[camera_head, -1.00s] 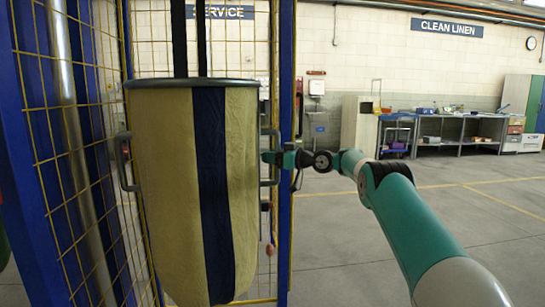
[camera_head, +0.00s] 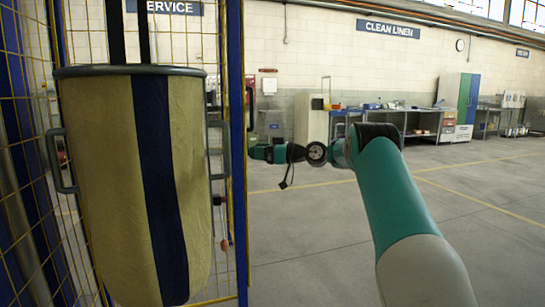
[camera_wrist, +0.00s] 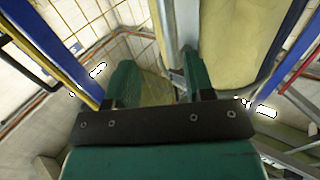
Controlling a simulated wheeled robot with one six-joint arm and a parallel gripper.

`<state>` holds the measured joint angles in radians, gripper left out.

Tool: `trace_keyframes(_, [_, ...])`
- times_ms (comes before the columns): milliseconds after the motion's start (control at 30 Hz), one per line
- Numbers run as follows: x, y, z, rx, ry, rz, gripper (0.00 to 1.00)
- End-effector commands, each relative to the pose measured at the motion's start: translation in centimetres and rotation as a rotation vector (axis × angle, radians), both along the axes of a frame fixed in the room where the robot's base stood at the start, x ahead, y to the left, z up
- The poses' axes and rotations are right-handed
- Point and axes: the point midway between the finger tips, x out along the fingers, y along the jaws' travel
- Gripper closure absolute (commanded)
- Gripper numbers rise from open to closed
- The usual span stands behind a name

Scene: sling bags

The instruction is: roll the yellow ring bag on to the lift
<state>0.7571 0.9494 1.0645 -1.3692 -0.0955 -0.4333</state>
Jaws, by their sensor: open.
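The yellow ring bag (camera_head: 95,170) hangs at the left of the head view, with a dark blue stripe, a grey ring (camera_head: 130,71) around its top and a grey handle on each side. Two dark straps rise above it. My gripper (camera_head: 256,152) is right of the right handle (camera_head: 217,150), at the blue post; its fingertips are hard to make out there. In the wrist view my gripper (camera_wrist: 158,70) is open, with a grey bar, apparently the handle, ahead between the fingers. The bag (camera_wrist: 240,40) fills the upper right. I cannot make out the lift.
A blue post (camera_head: 237,150) and yellow wire mesh (camera_head: 85,30) frame the bag. A small red knob (camera_head: 225,244) hangs beside the post. Open concrete floor (camera_head: 310,250) lies to the right. Benches (camera_head: 410,122) and a cabinet (camera_head: 467,98) stand far back.

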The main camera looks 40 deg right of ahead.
Motion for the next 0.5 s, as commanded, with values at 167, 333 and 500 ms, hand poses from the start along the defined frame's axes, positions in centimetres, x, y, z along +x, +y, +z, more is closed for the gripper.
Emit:
trace_keyframes(167, [-2.6, -1.8, -0.1, 0.0, 0.0, -0.002, 0.52])
trace_keyframes(333, [-3.7, -2.5, 0.0, -0.001, -0.001, 0.0, 0.52])
trace_keyframes(500, [-3.9, -2.6, 0.0, -0.001, -0.001, 0.001, 0.52])
